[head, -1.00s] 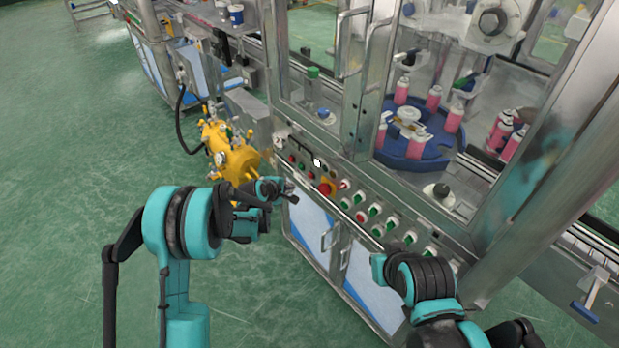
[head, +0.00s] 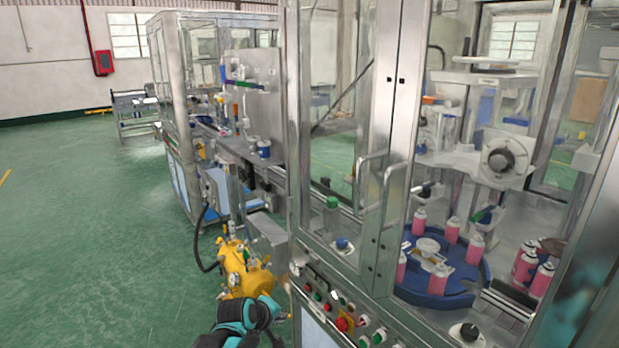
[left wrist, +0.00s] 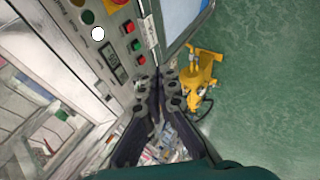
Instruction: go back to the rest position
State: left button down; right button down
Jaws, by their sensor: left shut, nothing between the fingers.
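My left gripper (head: 280,316) is at the bottom of the head view, in front of the left end of the machine's button panel (head: 332,304). In the left wrist view the left gripper (left wrist: 162,76) is shut, with its fingers together and nothing between them. The button panel (left wrist: 121,46) lies just beside the fingertips there; I cannot tell the exact gap. Most of my left arm is out of the head view. My right gripper shows in neither view.
A yellow tank (head: 243,272) stands on the floor left of the panel; it also shows in the wrist view (left wrist: 202,72). A blue turntable (head: 465,289) with several pink cans is behind the cabinet glass. The green floor (head: 90,230) at left is clear.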

pick_arm(q)
jog(key=s+a+r+m+y, duration=0.1)
jog(key=s+a+m, duration=0.2)
jog(key=s, duration=0.6)
jog(key=s+a+r+m+y, duration=0.1)
jog(key=s+a+m, duration=0.2)
jog(key=s, duration=0.6)
jog(key=s+a+r+m+g+y, duration=0.1)
jog(key=s+a+m, duration=0.2)
jog(key=s, duration=0.6)
jog(key=shift+s+a, duration=0.4)
jog(key=shift+a, duration=0.05)
